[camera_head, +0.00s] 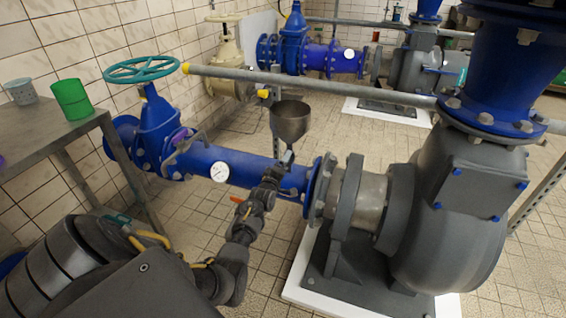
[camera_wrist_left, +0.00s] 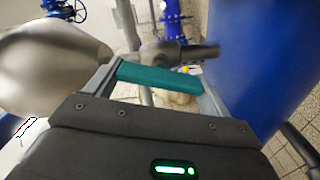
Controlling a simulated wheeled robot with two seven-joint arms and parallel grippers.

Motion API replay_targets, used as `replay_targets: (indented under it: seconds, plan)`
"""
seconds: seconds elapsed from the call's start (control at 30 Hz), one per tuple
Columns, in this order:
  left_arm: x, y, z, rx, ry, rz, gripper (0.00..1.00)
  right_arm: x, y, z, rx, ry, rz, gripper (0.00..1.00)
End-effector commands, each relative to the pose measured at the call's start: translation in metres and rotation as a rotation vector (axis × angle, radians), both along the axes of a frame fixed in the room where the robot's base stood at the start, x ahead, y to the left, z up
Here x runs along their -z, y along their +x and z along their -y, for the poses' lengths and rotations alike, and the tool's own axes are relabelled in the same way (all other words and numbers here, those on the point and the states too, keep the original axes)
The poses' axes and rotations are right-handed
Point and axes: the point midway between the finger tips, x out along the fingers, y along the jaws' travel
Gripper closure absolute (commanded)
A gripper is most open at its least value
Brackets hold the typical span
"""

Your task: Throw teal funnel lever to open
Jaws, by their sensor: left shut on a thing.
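The grey metal funnel (camera_head: 291,120) stands above the blue pipe in the head view. It seems to be the large blurred metal shape (camera_wrist_left: 50,62) at the left of the wrist view. The teal lever (camera_wrist_left: 158,77) lies crosswise between the fingers of my left gripper (camera_wrist_left: 155,82), which is shut on it. A dark valve stem (camera_wrist_left: 178,50) shows just beyond the lever. In the head view my left gripper (camera_head: 276,172) is just below the funnel, and the teal lever is hidden there. My right gripper is not in view.
The blue pipe (camera_head: 238,165) with a white gauge (camera_head: 219,172) runs behind my left arm. A large grey pump (camera_head: 450,220) stands to the right. A teal handwheel (camera_head: 142,69) and a metal table (camera_head: 50,125) with a green cup (camera_head: 71,99) are at left. A grey rail (camera_head: 340,91) crosses behind the funnel.

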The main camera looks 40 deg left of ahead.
Motion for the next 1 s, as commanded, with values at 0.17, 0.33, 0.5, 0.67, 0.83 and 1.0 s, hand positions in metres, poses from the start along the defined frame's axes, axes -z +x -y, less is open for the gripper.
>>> replay_targets:
  seconds: [0.17,0.33,0.5,0.67,0.83,1.0]
  plan:
    - [-0.001,0.0,0.0,-0.001,-0.138,0.046,0.41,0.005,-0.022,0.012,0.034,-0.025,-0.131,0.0]
    - [0.001,0.0,0.0,-0.001,-0.244,0.083,0.41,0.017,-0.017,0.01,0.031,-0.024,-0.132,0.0]
    - [0.002,0.0,0.0,0.0,-0.316,0.108,0.41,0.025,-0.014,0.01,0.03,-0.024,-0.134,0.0]
    - [0.002,0.0,-0.001,0.0,-0.356,0.123,0.41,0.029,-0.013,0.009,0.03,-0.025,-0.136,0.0]
    - [0.002,0.0,-0.001,0.0,-0.375,0.13,0.41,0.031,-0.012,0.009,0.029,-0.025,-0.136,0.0]
    - [0.002,0.0,0.0,0.0,-0.379,0.132,0.41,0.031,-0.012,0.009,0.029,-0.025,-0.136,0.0]
